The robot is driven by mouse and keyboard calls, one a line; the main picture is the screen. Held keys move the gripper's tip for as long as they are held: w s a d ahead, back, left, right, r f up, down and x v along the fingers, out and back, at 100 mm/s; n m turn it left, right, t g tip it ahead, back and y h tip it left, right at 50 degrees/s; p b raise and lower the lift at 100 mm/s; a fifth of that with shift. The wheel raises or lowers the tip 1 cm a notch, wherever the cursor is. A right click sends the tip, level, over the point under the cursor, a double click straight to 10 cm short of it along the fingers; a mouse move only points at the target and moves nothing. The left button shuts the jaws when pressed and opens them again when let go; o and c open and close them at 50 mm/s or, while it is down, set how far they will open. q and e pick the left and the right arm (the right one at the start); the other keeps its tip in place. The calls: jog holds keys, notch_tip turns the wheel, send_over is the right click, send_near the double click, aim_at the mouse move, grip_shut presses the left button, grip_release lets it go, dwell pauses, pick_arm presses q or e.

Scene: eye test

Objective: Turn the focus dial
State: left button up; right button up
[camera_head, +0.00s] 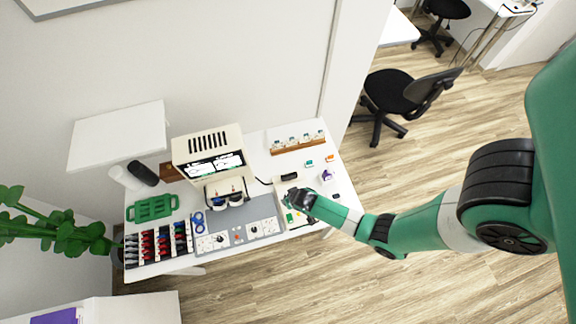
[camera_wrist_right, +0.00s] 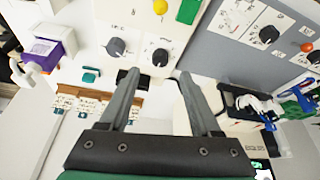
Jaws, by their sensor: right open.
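My right gripper (camera_wrist_right: 158,75) is open, with nothing between its fingers. In the wrist view a black dial (camera_wrist_right: 159,57) on a white panel shows just beyond the gap between the fingertips, apart from them as far as I can see. A second grey-black dial (camera_wrist_right: 116,47) sits left of it. Another dial (camera_wrist_right: 268,33) is on a white plate on the grey panel. The labels are too small to read, so I cannot tell which is the focus dial. In the head view my right gripper (camera_head: 301,198) covers part of the white panel (camera_head: 281,193). My left gripper is out of view.
The grey panel (camera_head: 240,231) lies along the table's front edge. Behind it stands a cream device (camera_head: 208,146) with screens. A green tray (camera_head: 152,209) and racks of red and dark items are at left. A wooden rack (camera_head: 297,144) and small coloured blocks (camera_head: 327,175) are at right.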

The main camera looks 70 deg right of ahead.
jog(key=b+x, duration=0.3)
jog(key=x, duration=0.2)
jog(key=shift+f, duration=0.25)
jog(key=shift+w+d+f+b, duration=0.2)
jog(key=shift+f+b, duration=0.15)
jog(key=shift+f, duration=0.05)
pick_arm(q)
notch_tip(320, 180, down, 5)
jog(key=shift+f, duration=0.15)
pick_arm(e)
grip_shut()
